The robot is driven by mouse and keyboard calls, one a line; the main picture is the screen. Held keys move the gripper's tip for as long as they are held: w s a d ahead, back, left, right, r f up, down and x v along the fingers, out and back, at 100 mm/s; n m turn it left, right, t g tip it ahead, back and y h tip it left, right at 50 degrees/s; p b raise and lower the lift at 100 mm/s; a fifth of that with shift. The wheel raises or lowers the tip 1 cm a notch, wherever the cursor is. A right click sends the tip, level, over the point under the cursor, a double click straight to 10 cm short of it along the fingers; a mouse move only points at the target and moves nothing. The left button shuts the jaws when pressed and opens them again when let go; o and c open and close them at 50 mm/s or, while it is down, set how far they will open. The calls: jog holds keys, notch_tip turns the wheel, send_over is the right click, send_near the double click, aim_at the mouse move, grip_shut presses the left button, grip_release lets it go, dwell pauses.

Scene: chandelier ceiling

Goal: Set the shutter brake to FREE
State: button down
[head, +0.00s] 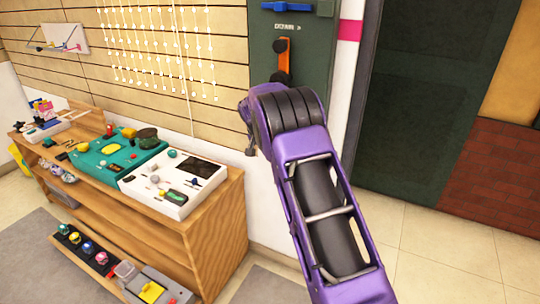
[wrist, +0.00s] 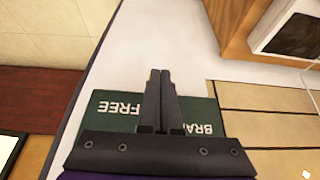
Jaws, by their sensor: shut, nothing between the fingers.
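A dark green panel (head: 313,58) is on the wall beyond my arm. It also shows in the wrist view (wrist: 205,104), where the upside-down words "FREE" and "BRA…" can be read, the second cut off by my gripper. I see no brake control beside those words; my gripper covers the space between them. My gripper (wrist: 160,72) is shut and empty, its fingers in front of the panel's edge and the white wall strip. I cannot tell whether it touches anything. In the head view, an orange lever (head: 284,62) with black ends is on the panel.
A blue handle (head: 287,8) is at the panel's top. A wooden shelf unit (head: 222,225) with a teal box (head: 92,158) and a white box (head: 165,203) stands left of my arm. A dark green door (head: 420,100) is to the right. The tiled floor there is clear.

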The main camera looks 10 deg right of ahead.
jog(key=shift+f, duration=0.4)
jog(key=shift+w+d, duration=0.1)
dwell(0.5)
